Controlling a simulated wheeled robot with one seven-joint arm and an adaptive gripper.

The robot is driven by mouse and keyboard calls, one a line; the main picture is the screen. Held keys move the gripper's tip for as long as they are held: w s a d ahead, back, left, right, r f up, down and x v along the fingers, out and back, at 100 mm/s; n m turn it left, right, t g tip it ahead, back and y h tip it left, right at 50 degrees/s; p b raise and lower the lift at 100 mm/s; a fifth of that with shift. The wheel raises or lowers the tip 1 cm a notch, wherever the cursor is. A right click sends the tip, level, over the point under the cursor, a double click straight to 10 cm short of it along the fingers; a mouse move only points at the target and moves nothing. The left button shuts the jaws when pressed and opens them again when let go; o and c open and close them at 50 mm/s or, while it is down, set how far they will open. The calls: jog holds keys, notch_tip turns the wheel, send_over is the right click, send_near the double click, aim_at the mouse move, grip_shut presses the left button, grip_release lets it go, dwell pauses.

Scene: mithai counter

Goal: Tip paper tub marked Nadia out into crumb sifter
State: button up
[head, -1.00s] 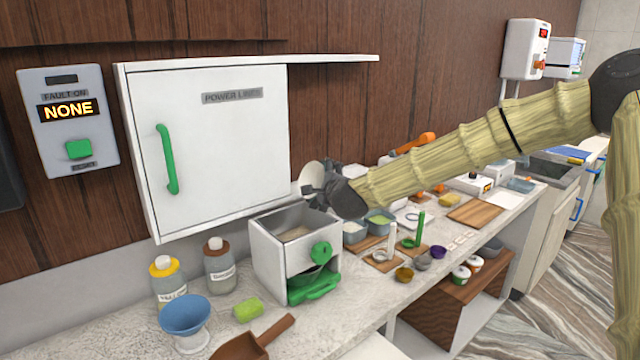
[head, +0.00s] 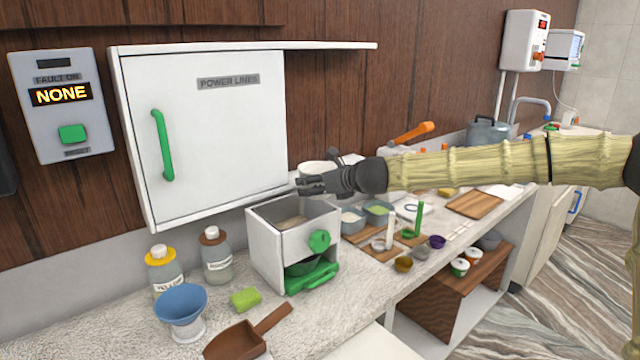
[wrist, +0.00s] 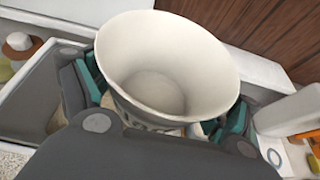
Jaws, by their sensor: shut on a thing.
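My gripper (head: 312,186) is shut on a white paper tub (head: 318,168), which sits largely behind the fingers, above the back of the sifter. In the wrist view the tub (wrist: 165,65) has its wide mouth toward the camera and its pale inside looks empty. Dark lettering shows low on its side but cannot be read. The crumb sifter (head: 278,250) is a white open-topped box with a green crank knob and a green drawer. Some beige matter (head: 292,222) shows inside it. The tub looks about upright in the head view.
A white cabinet (head: 205,130) hangs just left of and behind the gripper, with a shelf running right. Two bottles (head: 216,255), a blue funnel cup (head: 181,306), a green sponge (head: 245,299) and a brown scoop (head: 240,340) stand left and front. Small bowls (head: 378,212) crowd the right.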

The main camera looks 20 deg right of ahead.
jog(key=shift+a+r, duration=0.15)
jog(key=shift+r, duration=0.2)
notch_tip(320, 180, up, 4)
jog(key=p, duration=0.3)
jog(key=shift+f, duration=0.3)
